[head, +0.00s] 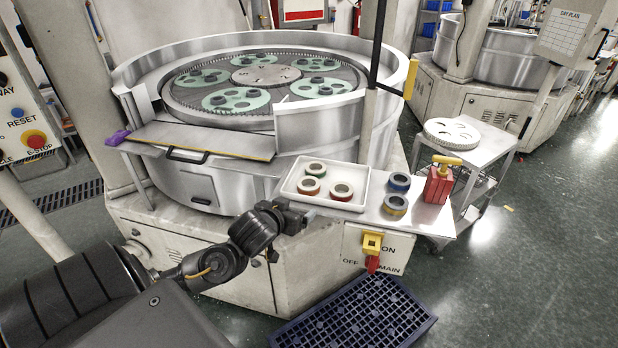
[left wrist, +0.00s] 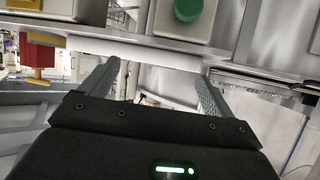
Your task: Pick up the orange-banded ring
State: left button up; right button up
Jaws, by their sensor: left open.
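Three rings lie in a white tray on the machine's front shelf: a green-banded ring (head: 316,168) at the back, a ring (head: 309,187) at front left whose band colour is hard to tell, and a red- or orange-looking ring (head: 341,191) at front right. Right of the tray are a blue-banded ring (head: 399,181) and a blue-grey ring (head: 395,205) with a yellowish band. I cannot tell surely which band is orange. My left gripper (head: 297,214) is open and empty, beside the tray's front left corner. Its spread fingers show in the left wrist view (left wrist: 158,88); no ring shows there.
The white tray (head: 290,190) has a raised rim. A red block with a yellow top (head: 439,180) stands at the shelf's right end. A yellow switch (head: 372,243) with a red padlock is below the shelf.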

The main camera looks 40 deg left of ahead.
aim_at(304, 189)
pick_arm(q)
jog(key=shift+t+y, duration=0.3)
jog(key=shift+t, duration=0.1)
jog(key=w+a, duration=0.1)
jog(key=w, duration=0.1)
jog(key=w+p, duration=0.1)
jog(key=w, duration=0.1)
jog(key=w+a+p, duration=0.1)
jog(key=w, duration=0.1)
jog(key=shift+a+r, duration=0.3)
jog(key=shift+a, duration=0.05)
jog(key=shift+w+f, duration=0.2)
jog(key=shift+w, duration=0.05)
jog(key=shift+p, duration=0.3)
jog(key=p+x, duration=0.2)
jog(key=x, duration=0.2)
jog(key=shift+p, duration=0.3)
jog(key=shift+w+a+f, duration=0.15)
jog(key=shift+w+f, duration=0.25)
jog(key=c, duration=1.5)
